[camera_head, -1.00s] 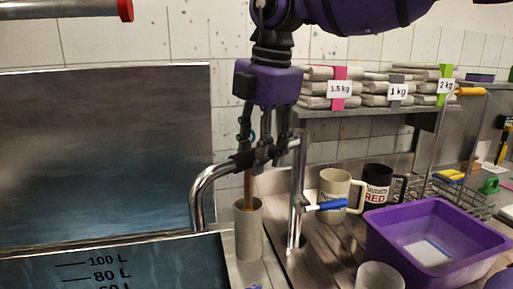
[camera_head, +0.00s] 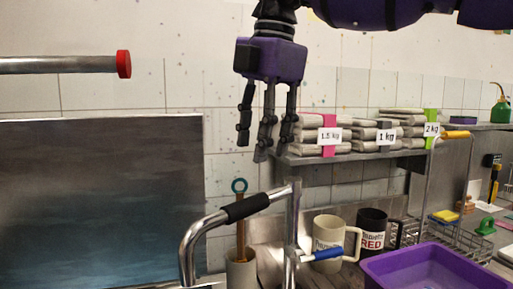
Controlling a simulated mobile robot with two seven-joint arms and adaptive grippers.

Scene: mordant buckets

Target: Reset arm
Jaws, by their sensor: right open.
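My right gripper (camera_head: 259,143) hangs from the purple arm at the top of the head view. Its dark fingers point down and are open, with nothing between them. My left gripper is not in view.
A curved metal tap (camera_head: 200,232) with a black sleeve stands beside the holder. Stacked cloth bundles (camera_head: 309,135) lie on the shelf at right. A beige mug (camera_head: 328,235), a dark mug (camera_head: 371,230) and a purple basin (camera_head: 430,268) stand below. A red-capped pipe (camera_head: 60,64) juts from the left.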

